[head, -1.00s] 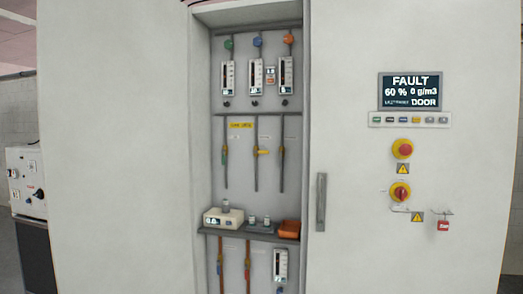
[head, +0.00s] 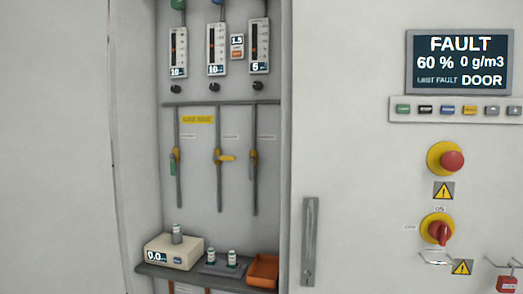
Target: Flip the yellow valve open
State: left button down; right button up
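The yellow valve (head: 227,158) sits on the middle of three vertical pipes inside the open cabinet bay. Its yellow lever sticks out sideways to the right, across the pipe. The valve to its left (head: 173,168) has a green lever that hangs down along its pipe. The valve to its right (head: 253,160) has a yellowish body, and its lever appears to lie along the pipe. Neither of my grippers is in view.
Above are several flow meters (head: 216,50). Below, a shelf (head: 205,278) bears a white meter box (head: 172,250), small vials and an orange tray (head: 263,270). A door panel with handle (head: 309,240), FAULT display (head: 459,62) and red emergency button (head: 452,160) stands at right.

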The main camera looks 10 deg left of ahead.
aim_at(215, 158)
jog(key=i+z, duration=0.2)
jog(key=i, duration=0.55)
jog(key=i+j+z, duration=0.15)
jog(key=i, duration=0.6)
